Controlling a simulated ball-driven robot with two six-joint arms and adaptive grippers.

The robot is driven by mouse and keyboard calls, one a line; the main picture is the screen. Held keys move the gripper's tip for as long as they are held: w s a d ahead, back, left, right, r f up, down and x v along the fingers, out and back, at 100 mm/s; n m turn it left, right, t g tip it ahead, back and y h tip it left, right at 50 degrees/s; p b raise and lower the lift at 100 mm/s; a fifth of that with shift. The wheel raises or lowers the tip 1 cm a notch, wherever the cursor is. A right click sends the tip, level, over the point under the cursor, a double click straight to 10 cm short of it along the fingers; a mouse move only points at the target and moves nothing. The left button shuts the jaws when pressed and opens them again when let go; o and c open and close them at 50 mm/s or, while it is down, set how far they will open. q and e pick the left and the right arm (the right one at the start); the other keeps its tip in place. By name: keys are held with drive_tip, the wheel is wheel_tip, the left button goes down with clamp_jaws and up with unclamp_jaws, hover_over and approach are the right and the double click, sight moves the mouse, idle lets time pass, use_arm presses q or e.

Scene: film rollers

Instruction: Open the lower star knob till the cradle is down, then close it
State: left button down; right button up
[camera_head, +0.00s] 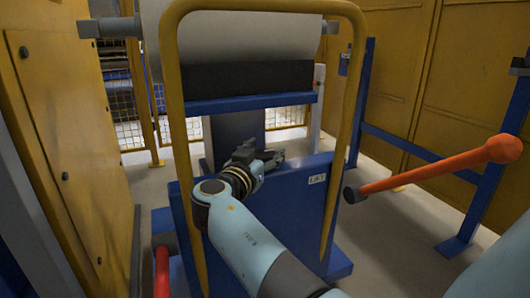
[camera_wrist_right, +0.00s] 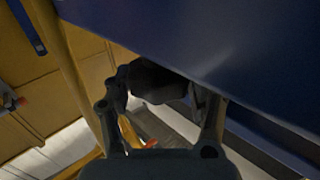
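A dark star knob (camera_wrist_right: 155,82) sits under a blue panel edge in the right wrist view. My right gripper (camera_wrist_right: 160,105) has one finger on each side of it, and both seem to touch it. In the head view my right gripper (camera_head: 262,157) is at the top of the blue lift body (camera_head: 290,200), and the knob is hidden there. My left gripper is not in view.
A yellow tube frame (camera_head: 168,90) rises around the lift and my right arm passes through it. An orange-red bar (camera_head: 440,170) with a dark end juts in from the right. A yellow cabinet (camera_head: 75,150) stands close on the left. Some grey floor is free at right.

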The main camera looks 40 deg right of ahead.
drive_tip(key=c, duration=0.7)
